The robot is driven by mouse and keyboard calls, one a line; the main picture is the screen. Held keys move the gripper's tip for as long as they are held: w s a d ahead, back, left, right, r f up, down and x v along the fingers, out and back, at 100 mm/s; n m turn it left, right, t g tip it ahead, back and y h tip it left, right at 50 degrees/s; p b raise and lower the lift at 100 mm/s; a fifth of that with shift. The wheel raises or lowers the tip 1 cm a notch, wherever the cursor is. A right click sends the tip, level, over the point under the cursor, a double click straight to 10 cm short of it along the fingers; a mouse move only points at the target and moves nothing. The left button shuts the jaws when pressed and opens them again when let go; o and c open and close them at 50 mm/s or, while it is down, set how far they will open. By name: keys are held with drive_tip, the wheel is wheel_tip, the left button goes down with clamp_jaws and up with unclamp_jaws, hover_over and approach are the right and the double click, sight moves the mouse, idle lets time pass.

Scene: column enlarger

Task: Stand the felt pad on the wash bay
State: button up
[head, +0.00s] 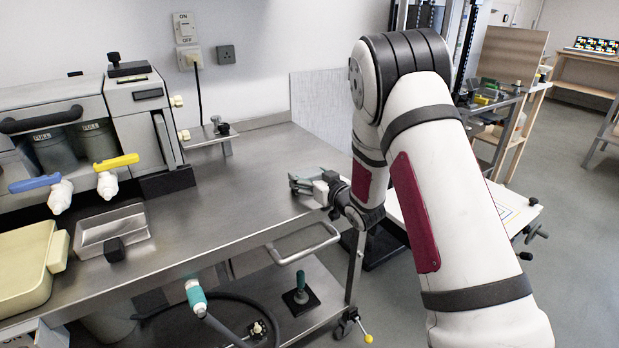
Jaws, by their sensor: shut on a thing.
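My gripper (303,184) is over the right part of the steel bench top (255,178), near its right edge, with its fingers pointing left. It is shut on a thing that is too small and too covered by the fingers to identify. I cannot pick out the felt pad for sure. I cannot tell which area is the wash bay. A shallow steel basin (112,228) with a small dark block at its front sits at the bench's left.
A machine with a blue lever (35,184) and a yellow lever (117,162) stands at the back left. A cream tray (25,265) is at the far left. The bench's middle is clear.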

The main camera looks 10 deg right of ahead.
drive_tip(key=shift+f, duration=0.15)
drive_tip(key=o, duration=1.1)
drive_tip(key=shift+s+r, duration=0.1)
drive_tip(key=shift+r, duration=0.15)
drive_tip(key=v, duration=1.1)
drive_tip(key=shift+s+p, duration=0.35)
drive_tip(key=shift+s, duration=0.05)
